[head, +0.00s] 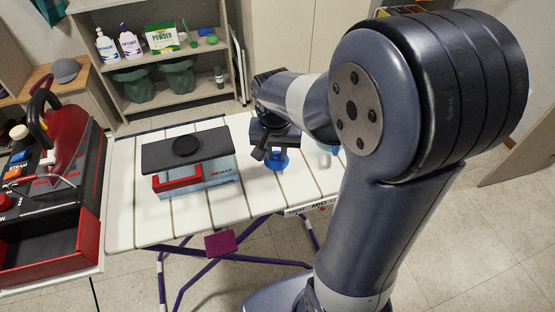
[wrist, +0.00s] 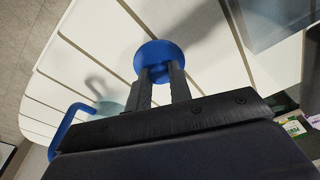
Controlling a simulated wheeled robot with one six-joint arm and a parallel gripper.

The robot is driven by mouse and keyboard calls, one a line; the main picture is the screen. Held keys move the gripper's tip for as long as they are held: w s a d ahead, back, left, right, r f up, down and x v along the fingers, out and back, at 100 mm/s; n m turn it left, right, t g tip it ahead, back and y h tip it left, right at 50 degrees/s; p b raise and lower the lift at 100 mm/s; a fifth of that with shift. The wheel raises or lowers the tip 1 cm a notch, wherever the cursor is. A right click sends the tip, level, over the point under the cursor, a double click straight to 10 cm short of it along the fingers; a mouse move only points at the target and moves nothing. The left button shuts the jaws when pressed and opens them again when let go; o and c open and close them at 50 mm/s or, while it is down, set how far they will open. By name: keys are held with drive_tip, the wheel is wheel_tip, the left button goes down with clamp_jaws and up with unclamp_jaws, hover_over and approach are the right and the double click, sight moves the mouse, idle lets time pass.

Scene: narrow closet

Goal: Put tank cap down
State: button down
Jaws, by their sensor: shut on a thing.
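The tank cap is a round blue piece (head: 277,161), just below my gripper (head: 270,148) over the white slatted board (head: 180,222). In the wrist view, my gripper (wrist: 162,75) is shut on the blue cap (wrist: 158,50), with its wider disc beyond the fingertips. I cannot tell if the cap touches the board. To its left on the board stands a clear tank (head: 205,172) with a red front part, a dark lid and a "MAX" mark. My wrist hides part of the cap in the head view.
A blue handle (wrist: 66,130) of a clear vessel is beside my gripper; it is mostly hidden behind my arm in the head view. A red and black steam machine (head: 60,195) stands at left. Shelves (head: 165,100) rise behind. The board's front middle is clear.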

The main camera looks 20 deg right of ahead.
sight(276, 156)
drive_tip(key=shift+f, duration=1.55)
drive_tip(key=shift+f, duration=0.2)
drive_tip(key=c, duration=1.3)
unclamp_jaws()
drive_tip(key=shift+r, duration=0.15)
drive_tip(key=r, duration=0.4)
drive_tip(key=s+r, duration=0.1)
drive_tip(key=r, duration=0.7)
drive_tip(key=shift+s+a+p, duration=0.35)
drive_tip(key=shift+p, duration=0.05)
